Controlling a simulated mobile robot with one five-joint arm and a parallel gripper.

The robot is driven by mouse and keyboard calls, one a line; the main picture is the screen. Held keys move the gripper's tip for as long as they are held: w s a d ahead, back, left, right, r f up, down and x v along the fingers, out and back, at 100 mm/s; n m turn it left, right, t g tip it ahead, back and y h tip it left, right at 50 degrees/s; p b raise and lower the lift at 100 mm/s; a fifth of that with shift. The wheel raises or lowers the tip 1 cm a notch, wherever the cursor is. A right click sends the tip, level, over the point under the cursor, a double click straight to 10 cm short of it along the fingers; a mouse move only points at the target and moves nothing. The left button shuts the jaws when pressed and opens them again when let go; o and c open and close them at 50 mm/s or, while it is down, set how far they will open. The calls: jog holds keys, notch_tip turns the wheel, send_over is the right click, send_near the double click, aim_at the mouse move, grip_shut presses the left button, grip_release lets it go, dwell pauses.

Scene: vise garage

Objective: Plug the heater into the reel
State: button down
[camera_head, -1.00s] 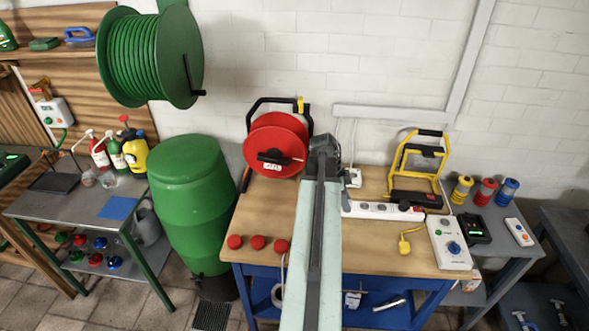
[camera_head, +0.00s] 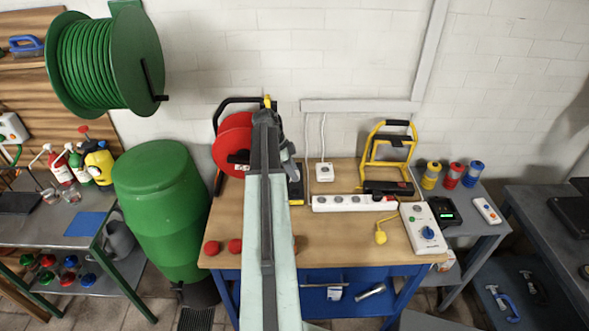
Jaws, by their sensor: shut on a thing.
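The red cable reel (camera_head: 230,150) stands on its black frame at the back left of the workbench. My gripper (camera_head: 272,118) is at the far end of my pale arm and overlaps the reel's right side in the picture. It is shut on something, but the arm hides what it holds. I cannot tell whether gripper or held thing touches the reel. The reel's front is partly covered, and its sockets cannot be made out. I cannot make out a heater or its plug for sure.
The workbench (camera_head: 340,237) holds a white power strip (camera_head: 335,203), a yellow plug (camera_head: 380,237), a yellow-framed lamp (camera_head: 387,150) and a white box with a blue knob (camera_head: 424,228). Red knobs (camera_head: 235,246) lie near the front edge. A green barrel (camera_head: 160,205) stands left.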

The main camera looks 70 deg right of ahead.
aim_at(298, 192)
jog(key=shift+d, duration=0.15)
notch_tip(298, 192, down, 6)
jog(key=b, duration=0.6)
jog(key=shift+r, duration=0.1)
jog(key=shift+s, duration=0.1)
dwell(0.8)
jog(key=shift+f+b, duration=0.5)
dwell(1.1)
jog(key=shift+f, duration=0.15)
jog(key=c, duration=0.9)
grip_release()
jog(key=shift+s+b, duration=0.1)
jog(key=shift+b, duration=0.2)
